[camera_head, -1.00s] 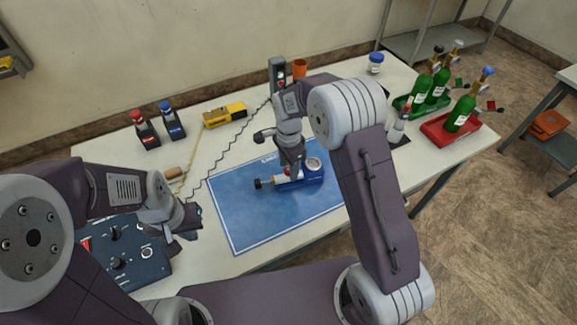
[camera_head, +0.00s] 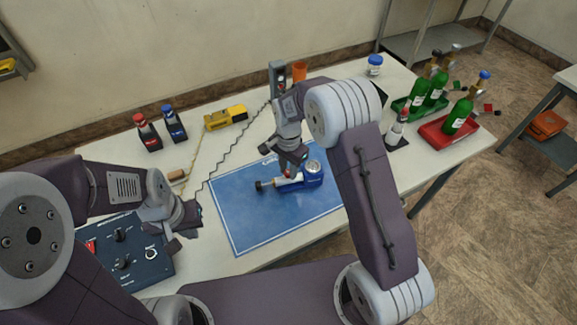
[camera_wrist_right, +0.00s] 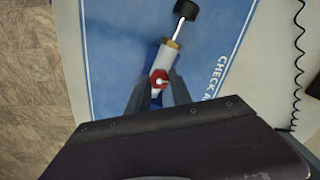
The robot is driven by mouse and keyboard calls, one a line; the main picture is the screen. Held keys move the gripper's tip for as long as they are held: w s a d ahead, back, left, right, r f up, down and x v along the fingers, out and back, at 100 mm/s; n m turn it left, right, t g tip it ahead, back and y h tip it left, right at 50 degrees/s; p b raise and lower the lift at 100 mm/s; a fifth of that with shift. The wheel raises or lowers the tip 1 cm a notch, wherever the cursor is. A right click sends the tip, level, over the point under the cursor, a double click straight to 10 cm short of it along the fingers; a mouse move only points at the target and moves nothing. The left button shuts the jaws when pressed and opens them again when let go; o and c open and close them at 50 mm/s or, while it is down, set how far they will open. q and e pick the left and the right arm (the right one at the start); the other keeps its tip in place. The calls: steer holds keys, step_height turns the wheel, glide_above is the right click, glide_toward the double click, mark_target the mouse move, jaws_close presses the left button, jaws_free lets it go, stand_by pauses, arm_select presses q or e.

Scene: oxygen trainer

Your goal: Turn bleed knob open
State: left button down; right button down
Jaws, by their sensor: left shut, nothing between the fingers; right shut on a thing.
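The device on the blue mat has a white cylinder (camera_head: 287,184) with a black end knob (camera_head: 259,186), a blue base and a round gauge (camera_head: 314,167). A small red bleed knob (camera_wrist_right: 158,82) sits on the cylinder, beyond a brass collar (camera_wrist_right: 172,45). My right gripper (camera_wrist_right: 158,90) reaches down over the device and is shut on the red knob, with one finger at each side. In the head view my right gripper (camera_head: 290,174) mostly covers the knob.
The blue mat (camera_head: 235,215) has free room around the device. A control panel (camera_head: 130,255) lies below my left arm. A yellow tool (camera_head: 226,117) and a coiled cord lie behind. Green bottles stand in a green tray and a red tray (camera_head: 434,132) at right.

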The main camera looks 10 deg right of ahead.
steer(key=n+p, duration=0.2)
steer(key=n, duration=0.2)
steer(key=shift+r+n, duration=0.15)
steer(key=shift+n, duration=0.15)
steer(key=n+p, duration=0.1)
steer(key=n, duration=0.4)
steer(key=shift+n+p, duration=0.3)
steer(key=n+p, duration=0.1)
steer(key=n, duration=0.3)
steer(key=shift+a, duration=0.1)
steer(key=n, duration=0.5)
steer(key=shift+p, duration=0.35)
steer(key=shift+n, duration=0.5)
steer(key=c, duration=1.1)
jaws_free()
steer(key=shift+c, duration=0.2)
